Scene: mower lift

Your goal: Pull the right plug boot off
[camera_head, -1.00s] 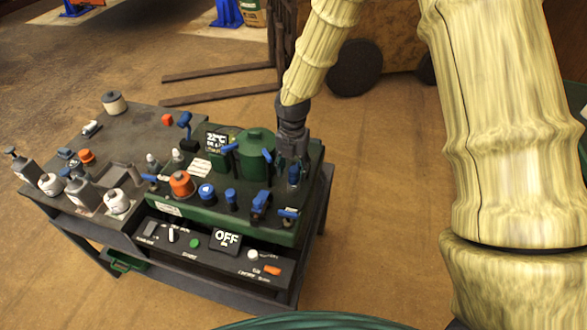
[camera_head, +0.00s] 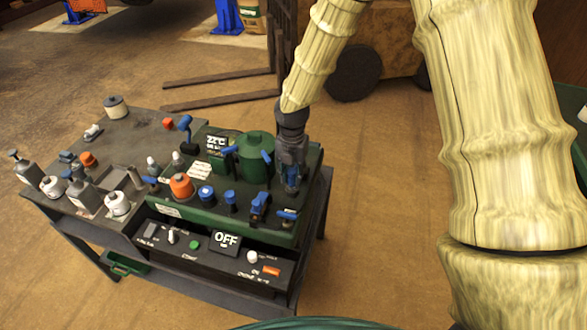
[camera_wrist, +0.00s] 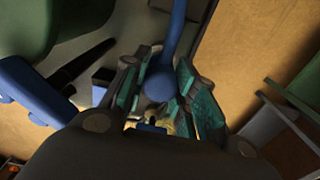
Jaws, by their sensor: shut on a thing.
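The right plug boot (camera_head: 292,182) is a small blue piece at the right end of the green engine block (camera_head: 225,228) on the bench. My gripper (camera_head: 291,178) points down over it and covers most of it in the head view. In the wrist view the blue boot (camera_wrist: 159,86) sits between the teal-padded fingers of my gripper (camera_wrist: 160,95), with a blue lead running up from it. The gripper is shut on the boot. The boot's lower end and its seat are hidden, so I cannot tell whether it is still seated.
A green domed housing (camera_head: 256,150) stands just left of my gripper. Blue levers and an orange cap (camera_head: 181,186) are further left. A control panel with an OFF display (camera_head: 225,242) is in front. Bottles and pots stand on the bench's left. The floor to the right is open.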

